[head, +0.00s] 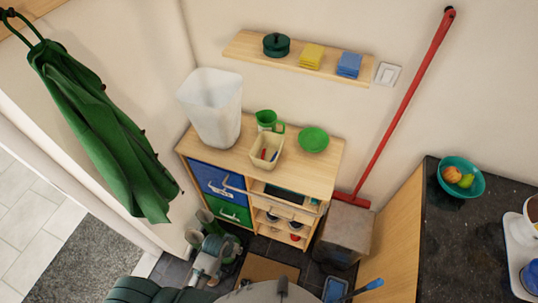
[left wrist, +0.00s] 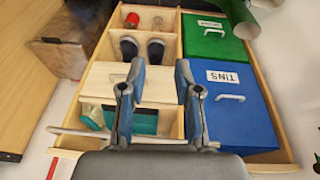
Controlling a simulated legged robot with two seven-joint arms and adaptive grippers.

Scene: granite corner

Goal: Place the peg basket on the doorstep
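The peg basket (head: 264,158) is a small cream tub with coloured pegs inside. It stands upright on the wooden cabinet (head: 190,146), in front of a green jug, in the head view. At the left, beyond the wall's edge, pale tiles (head: 25,210) and a grey mat (head: 70,258) lie at the doorway; which part is the doorstep is not clear. My left gripper (left wrist: 157,85) is empty, its two fingers apart, facing the cabinet front in the left wrist view. The basket is outside that view. My right gripper is not seen.
A white bin (head: 213,108) and a green bowl (head: 313,139) flank the basket. Below are the blue drawer (left wrist: 235,105) and the green drawer (left wrist: 210,40). A green coat (head: 100,130) hangs at left. A red broom (head: 405,100) leans at right.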

